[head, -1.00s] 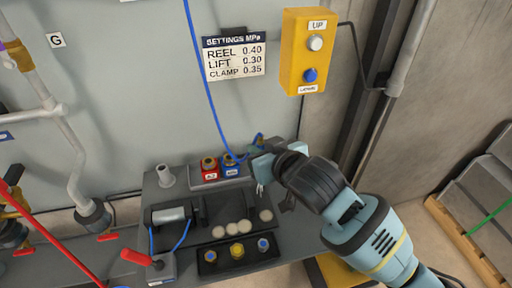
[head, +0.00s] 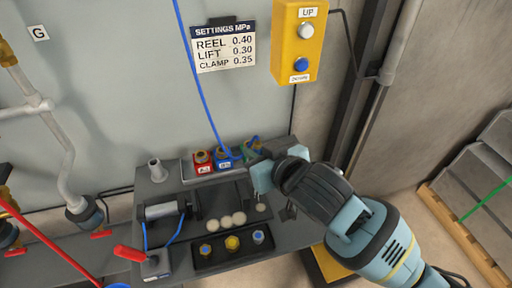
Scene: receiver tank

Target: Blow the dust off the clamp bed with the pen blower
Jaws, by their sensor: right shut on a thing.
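My right gripper (head: 262,180) is shut over the right part of the grey bench unit, close above the clamp bed. The pen blower in it is mostly hidden by the fingers; a thin blue hose (head: 204,95) hangs from above and runs down toward the gripper. The clamp bed (head: 210,203) is a dark plate on the bench. Several pale round dust patches lie on it, a cluster (head: 239,218) in the middle and one (head: 261,207) just below the gripper. My left gripper is not in view.
Red (head: 203,168) and blue (head: 225,166) fitting blocks stand behind the bed. A grey cylinder (head: 161,210) and a red-handled lever (head: 130,253) are at its left. A yellow button box (head: 299,42) hangs above.

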